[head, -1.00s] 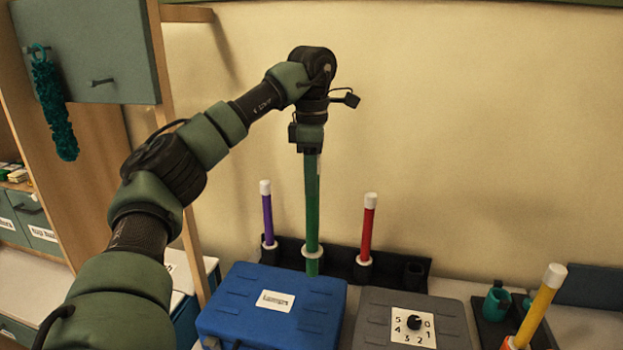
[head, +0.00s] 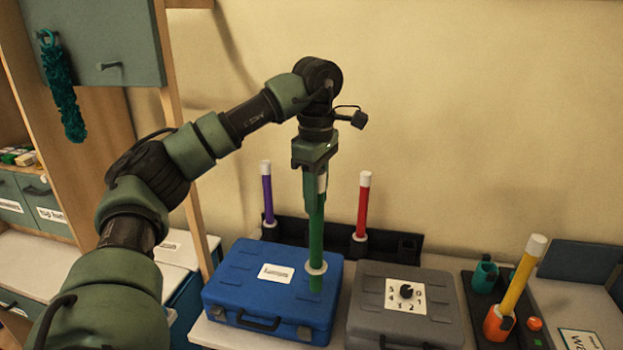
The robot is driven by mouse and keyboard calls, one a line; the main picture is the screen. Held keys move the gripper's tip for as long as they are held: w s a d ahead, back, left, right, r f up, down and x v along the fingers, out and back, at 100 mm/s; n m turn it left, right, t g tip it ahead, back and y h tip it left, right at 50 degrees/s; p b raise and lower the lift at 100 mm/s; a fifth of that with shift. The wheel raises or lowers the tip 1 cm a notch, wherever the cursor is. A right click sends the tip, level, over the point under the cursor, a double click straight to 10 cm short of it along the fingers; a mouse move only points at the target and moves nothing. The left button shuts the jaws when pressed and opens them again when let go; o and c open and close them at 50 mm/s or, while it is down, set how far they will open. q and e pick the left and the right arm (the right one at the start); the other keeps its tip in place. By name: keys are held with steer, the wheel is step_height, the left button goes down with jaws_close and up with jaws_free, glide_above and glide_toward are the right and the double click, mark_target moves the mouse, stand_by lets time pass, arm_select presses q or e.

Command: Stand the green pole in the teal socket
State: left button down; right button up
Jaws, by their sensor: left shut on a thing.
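My left gripper (head: 314,176) is shut on the upper part of the green pole (head: 316,234) and holds it upright. A white collar (head: 316,268) sits around the pole near its lower end. The lower end shows in front of the blue case's lid; I cannot tell the exact gap below it. The teal socket (head: 484,277), a short cup with a side loop, stands on a dark tray at the right, apart from the pole, and looks empty. My right gripper is not in view.
The black rack (head: 405,244) along the wall holds a purple pole (head: 268,196) and a red pole (head: 363,205). The blue case (head: 240,290) and a grey case with a dial (head: 365,322) lie in front. A yellow pole (head: 522,274) stands tilted in an orange socket (head: 499,323) beside the teal one.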

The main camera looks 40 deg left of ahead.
arm_select(q)
steer(key=s+d+f+m, duration=0.6)
steer(key=d+f+m, duration=0.2)
steer(key=d+m, duration=0.2)
steer(key=s+d+f+m, duration=0.7)
steer(key=d+f+m, duration=0.1)
steer(key=d+m, duration=0.3)
steer(key=shift+s+d+f, duration=0.25)
steer(key=shift+d, duration=0.6)
steer(key=shift+a, duration=0.15)
